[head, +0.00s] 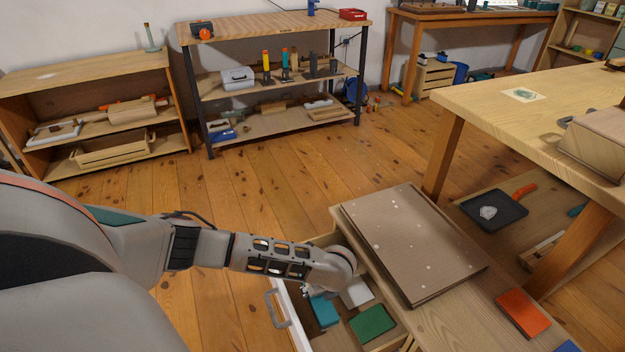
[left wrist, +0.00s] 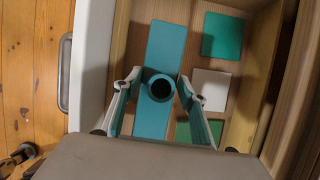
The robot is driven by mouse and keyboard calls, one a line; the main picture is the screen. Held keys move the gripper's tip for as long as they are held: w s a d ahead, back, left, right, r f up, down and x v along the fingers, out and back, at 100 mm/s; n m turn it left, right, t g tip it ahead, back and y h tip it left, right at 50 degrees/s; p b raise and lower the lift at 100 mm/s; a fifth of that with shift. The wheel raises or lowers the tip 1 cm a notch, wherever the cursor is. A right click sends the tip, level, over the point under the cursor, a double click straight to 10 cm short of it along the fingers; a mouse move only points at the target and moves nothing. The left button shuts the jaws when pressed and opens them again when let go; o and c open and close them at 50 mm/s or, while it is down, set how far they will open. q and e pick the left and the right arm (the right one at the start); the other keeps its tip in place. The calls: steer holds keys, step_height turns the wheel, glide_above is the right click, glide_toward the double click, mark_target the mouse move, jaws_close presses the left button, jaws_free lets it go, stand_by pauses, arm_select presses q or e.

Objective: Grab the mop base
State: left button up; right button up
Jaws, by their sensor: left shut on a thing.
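The teal mop base (left wrist: 165,50) is a long flat bar with a round dark-centred socket. It lies lengthwise in an open wooden drawer (left wrist: 122,40). In the left wrist view, the two fingers of my left gripper (left wrist: 158,97) are shut on it, one on each side of the socket. In the head view, my left gripper (head: 316,288) reaches down into the drawer, and an end of the teal mop base (head: 325,311) shows below it. The gripper and wrist hide the rest. My right gripper is in neither view.
A green pad (head: 372,323) and a white pad (head: 357,292) lie beside the mop base; another green pad (left wrist: 205,131) shows in the wrist view. The drawer handle (head: 277,308) faces left. Cardboard sheets (head: 410,243) lie on the cabinet top. Open floor lies beyond.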

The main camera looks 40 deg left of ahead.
arm_select(q)
step_height(320, 180, up, 15)
steer(key=p, duration=0.6)
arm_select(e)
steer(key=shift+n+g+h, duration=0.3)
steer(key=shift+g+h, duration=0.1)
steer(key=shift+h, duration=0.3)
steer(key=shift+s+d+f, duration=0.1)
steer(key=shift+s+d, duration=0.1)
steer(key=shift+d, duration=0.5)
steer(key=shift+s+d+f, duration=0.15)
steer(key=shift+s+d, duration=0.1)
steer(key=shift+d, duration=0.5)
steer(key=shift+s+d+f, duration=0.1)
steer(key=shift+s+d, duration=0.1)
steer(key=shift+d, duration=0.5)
